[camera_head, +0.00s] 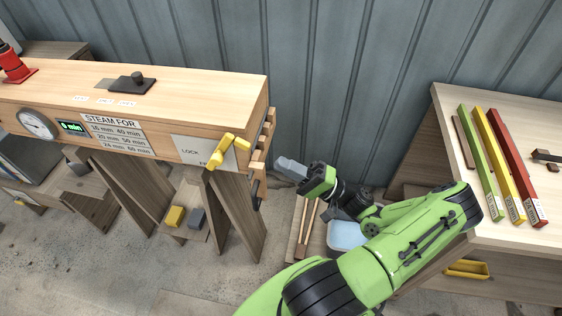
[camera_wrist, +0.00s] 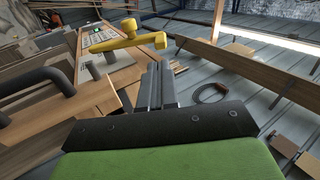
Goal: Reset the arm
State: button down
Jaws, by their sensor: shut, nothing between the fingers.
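My green arm reaches in from the bottom of the head view, and my gripper (camera_head: 291,167) points left, toward the right end of the wooden steam box (camera_head: 200,88). The gripper is shut and empty. In the wrist view my gripper's fingers (camera_wrist: 158,85) are together, with nothing between them. A yellow lock handle (camera_head: 221,151) is on the box's front near its right end, to the left of my gripper and apart from it in the head view. The yellow handle also shows in the wrist view (camera_wrist: 125,38), above and beyond the fingers.
A workbench (camera_head: 455,152) at right carries green (camera_head: 482,165), yellow (camera_head: 500,165) and red (camera_head: 515,165) bars. A light blue tub (camera_head: 346,235) sits low beneath my arm. A corrugated metal wall (camera_head: 350,60) stands behind. Trestle legs (camera_head: 236,215) support the box.

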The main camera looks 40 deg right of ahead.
jog(key=v, duration=0.7)
jog(key=shift+f, duration=0.25)
